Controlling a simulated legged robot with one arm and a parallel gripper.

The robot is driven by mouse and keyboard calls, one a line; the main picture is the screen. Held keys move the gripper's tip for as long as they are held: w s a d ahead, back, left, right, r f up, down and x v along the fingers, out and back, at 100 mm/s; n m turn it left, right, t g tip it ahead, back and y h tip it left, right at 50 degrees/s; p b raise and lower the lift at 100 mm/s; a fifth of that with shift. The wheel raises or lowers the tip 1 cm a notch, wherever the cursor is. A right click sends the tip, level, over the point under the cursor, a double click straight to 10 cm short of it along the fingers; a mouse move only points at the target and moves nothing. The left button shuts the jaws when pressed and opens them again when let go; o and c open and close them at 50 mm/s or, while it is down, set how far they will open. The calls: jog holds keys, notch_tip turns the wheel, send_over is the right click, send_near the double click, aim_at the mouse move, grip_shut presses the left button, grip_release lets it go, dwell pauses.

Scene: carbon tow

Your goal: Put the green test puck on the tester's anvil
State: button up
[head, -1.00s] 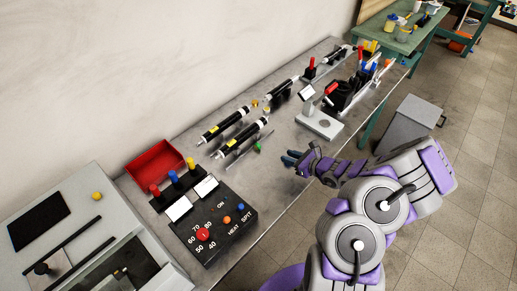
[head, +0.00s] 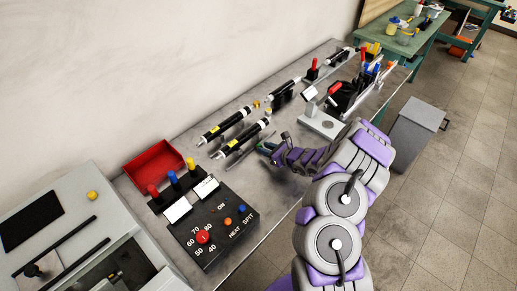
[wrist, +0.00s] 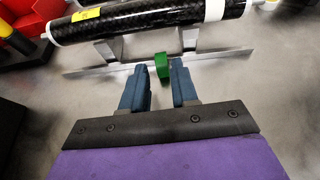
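The green test puck (wrist: 161,66) stands on the grey bench top in the wrist view, just beyond and between my fingertips. My gripper (wrist: 161,72) is open, its two blue fingers apart, with the puck not visibly clamped. In the head view my gripper (head: 267,149) is low over the bench beside the nearest black tube, and I cannot make out the puck there. The pale tester (head: 312,126) stands to the right of my gripper in the head view, with a small round disc, seemingly the anvil (head: 328,124), on its base.
A black tube with yellow label (wrist: 150,22) lies on metal supports just past the puck. A thin metal strip runs behind the puck. A control box (head: 212,225), red tray (head: 154,163) and black clamp fixture (head: 345,96) also occupy the bench (head: 270,195).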

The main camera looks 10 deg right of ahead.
aim_at(261, 146)
jog(key=b+x, duration=0.1)
jog(key=x, duration=0.3)
jog(key=shift+w, duration=0.15)
grip_shut()
